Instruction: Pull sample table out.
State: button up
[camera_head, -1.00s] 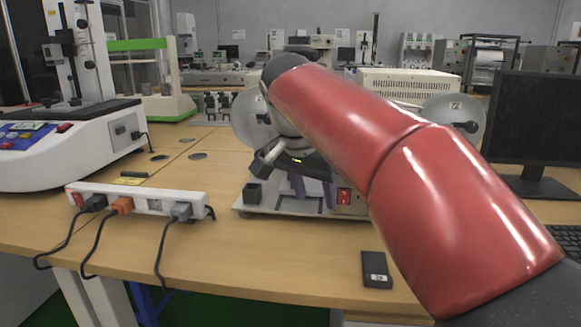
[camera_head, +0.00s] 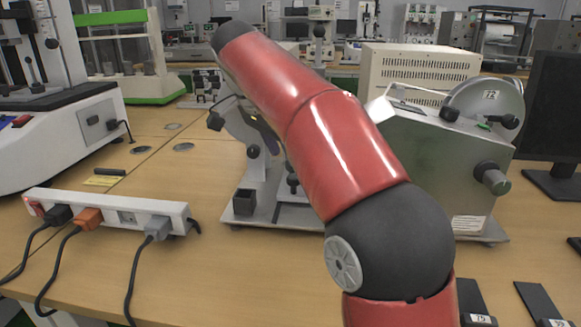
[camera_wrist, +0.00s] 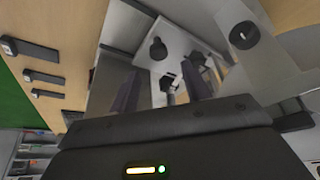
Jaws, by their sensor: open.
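The test machine (camera_head: 425,165) stands on the bench with a metal housing, side discs and a pale base plate. I cannot tell for certain which part is the sample table. In the wrist view, a light plate (camera_wrist: 182,46) carries a black knob (camera_wrist: 158,48), and a smaller dark knob with a pale stem (camera_wrist: 171,83) lies between my fingers in the picture. My gripper (camera_wrist: 164,68) is open, its two dark purple fingers pointing at the machine. I see no clear contact. In the head view my red arm hides the fingers and the machine's middle.
A white power strip (camera_head: 110,211) with plugs and cables lies at the left front. Black tagged blocks (camera_head: 474,302) lie at the right front. A monitor (camera_head: 552,110) stands at the right, a white tester (camera_head: 75,140) at the left. Bench in front is partly clear.

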aim_at(293, 176)
jog(key=x, duration=0.6)
jog(key=shift+s+d+f, duration=0.1)
jog(key=shift+f, duration=0.15)
grip_shut()
